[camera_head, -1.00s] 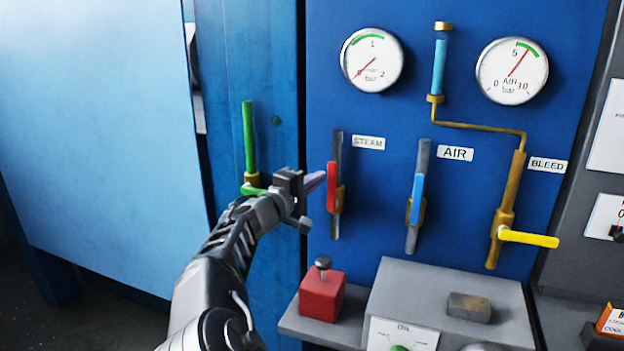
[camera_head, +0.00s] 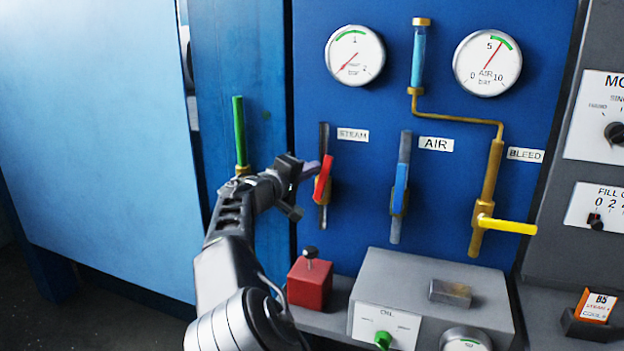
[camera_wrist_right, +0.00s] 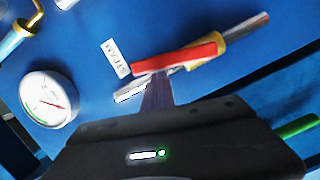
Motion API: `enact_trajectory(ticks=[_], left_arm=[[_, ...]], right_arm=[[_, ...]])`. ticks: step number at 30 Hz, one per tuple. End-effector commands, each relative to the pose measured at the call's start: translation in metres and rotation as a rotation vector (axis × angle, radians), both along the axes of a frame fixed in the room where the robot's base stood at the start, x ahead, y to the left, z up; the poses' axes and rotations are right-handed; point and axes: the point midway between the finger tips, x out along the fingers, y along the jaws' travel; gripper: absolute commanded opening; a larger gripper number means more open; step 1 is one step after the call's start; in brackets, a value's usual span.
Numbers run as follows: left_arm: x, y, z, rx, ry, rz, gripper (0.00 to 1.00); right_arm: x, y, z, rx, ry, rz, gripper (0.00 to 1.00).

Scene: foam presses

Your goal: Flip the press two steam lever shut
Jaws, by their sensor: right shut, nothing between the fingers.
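The red steam lever (camera_head: 323,178) sits on its vertical grey pipe beside the STEAM label (camera_head: 352,135). It is tilted, its upper end leaning right of the pipe. My right gripper (camera_head: 312,168) is shut and empty, its tips at the left side of the lever's upper part. In the right wrist view the shut fingers (camera_wrist_right: 157,92) reach up to the red lever (camera_wrist_right: 175,58), near the end by the label; they seem to touch it, but contact is not certain. My left gripper is not in view.
To the right are the blue air lever (camera_head: 400,188) and the yellow bleed lever (camera_head: 507,226). A green lever (camera_head: 239,132) stands left of my arm. Below are a red box with a knob (camera_head: 309,283) and a grey oil box (camera_head: 400,268). Two gauges hang above.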

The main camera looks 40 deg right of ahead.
Motion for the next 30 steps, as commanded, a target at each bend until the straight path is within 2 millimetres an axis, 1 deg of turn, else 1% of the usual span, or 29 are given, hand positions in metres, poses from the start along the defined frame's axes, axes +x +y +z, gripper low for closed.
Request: enact_trajectory(ticks=[1, 5, 9, 20, 30], left_arm=[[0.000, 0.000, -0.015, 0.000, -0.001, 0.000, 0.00], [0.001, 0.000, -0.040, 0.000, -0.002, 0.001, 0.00], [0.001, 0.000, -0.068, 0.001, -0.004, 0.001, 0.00], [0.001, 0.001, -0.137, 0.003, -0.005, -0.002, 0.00], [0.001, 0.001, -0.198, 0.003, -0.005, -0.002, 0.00]], right_arm=[[0.000, -0.004, -0.006, 0.025, -0.039, -0.003, 0.00], [-0.003, -0.009, -0.009, 0.096, -0.139, -0.002, 0.00], [-0.011, -0.014, -0.011, 0.172, -0.248, -0.002, 0.00], [-0.032, -0.029, -0.021, 0.366, -0.528, -0.002, 0.00], [-0.049, -0.041, -0.037, 0.549, -0.793, -0.002, 0.00]])
